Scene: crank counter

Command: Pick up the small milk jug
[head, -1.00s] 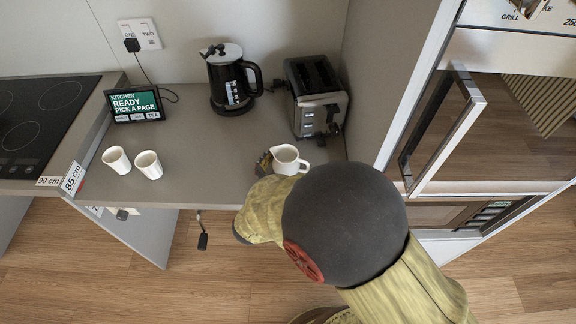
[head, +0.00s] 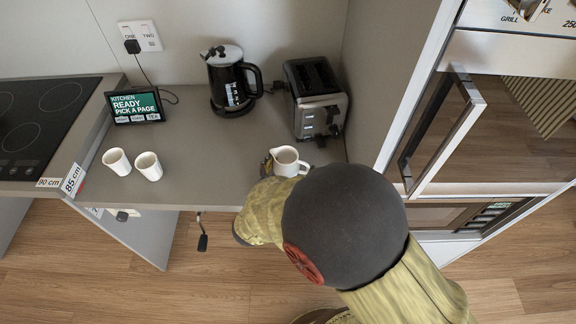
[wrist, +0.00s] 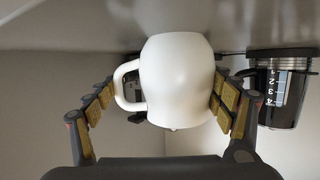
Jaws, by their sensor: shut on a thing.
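The small white milk jug (head: 286,161) is at the front right of the counter in the head view, upright, its handle to the right. In the wrist view the jug (wrist: 178,85) appears upside down, with its handle at the left. My gripper (wrist: 165,88) is shut on the jug. One finger's pads are at the handle side and the other's press the opposite side of the body. In the head view my arm hides most of the gripper. I cannot tell whether the jug's base touches the counter.
A toaster (head: 317,98) stands behind the jug and a black kettle (head: 229,82) is behind left. Two white cups (head: 148,166) and a small screen (head: 135,105) stand at the left. A tall oven unit (head: 440,130) is at the right. The counter's middle is clear.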

